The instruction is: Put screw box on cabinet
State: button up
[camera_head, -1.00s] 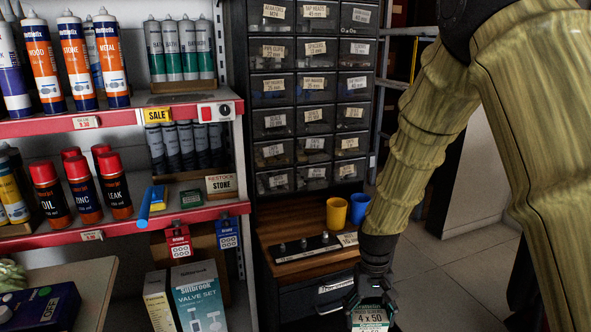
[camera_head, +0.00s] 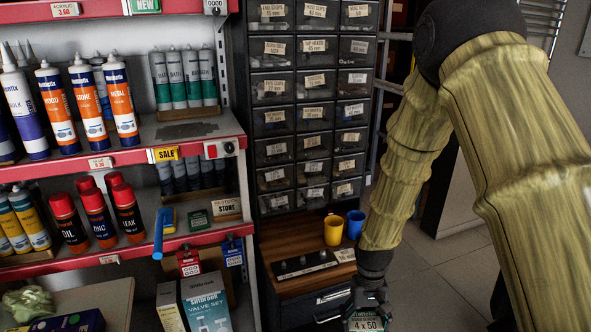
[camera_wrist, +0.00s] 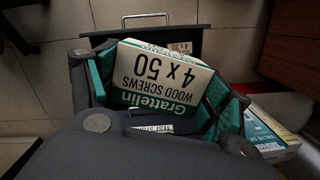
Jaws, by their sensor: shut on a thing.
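The screw box (camera_wrist: 165,75) is white and green and reads "Grattelin wood screws 4 x 50". My gripper (camera_wrist: 160,98) is shut on it, with a finger on either side in the wrist view. In the head view the box (camera_head: 368,323) shows only in part at the bottom edge, with my gripper (camera_head: 370,300) above it. The cabinet (camera_head: 300,287) has a wooden top and stands to the left of my gripper. The box is apart from that top.
A yellow cup (camera_head: 333,231), a blue cup (camera_head: 355,224) and a black strip with knobs (camera_head: 304,265) occupy the wooden top. Its front left part is bare. Black labelled drawers (camera_head: 307,115) rise behind. A stocked shelf (camera_head: 205,130) stands left. A dark handled drawer front (camera_wrist: 150,35) lies beyond the box.

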aim_at(366, 327)
jog(key=shift+s+r+p, duration=0.35)
jog(key=shift+r+p, duration=0.55)
jog(key=shift+p, duration=0.8)
jog(key=shift+s+r+p, duration=0.35)
jog(key=shift+r+p, duration=0.55)
jog(key=shift+p, duration=0.8)
jog(key=shift+r, duration=0.1)
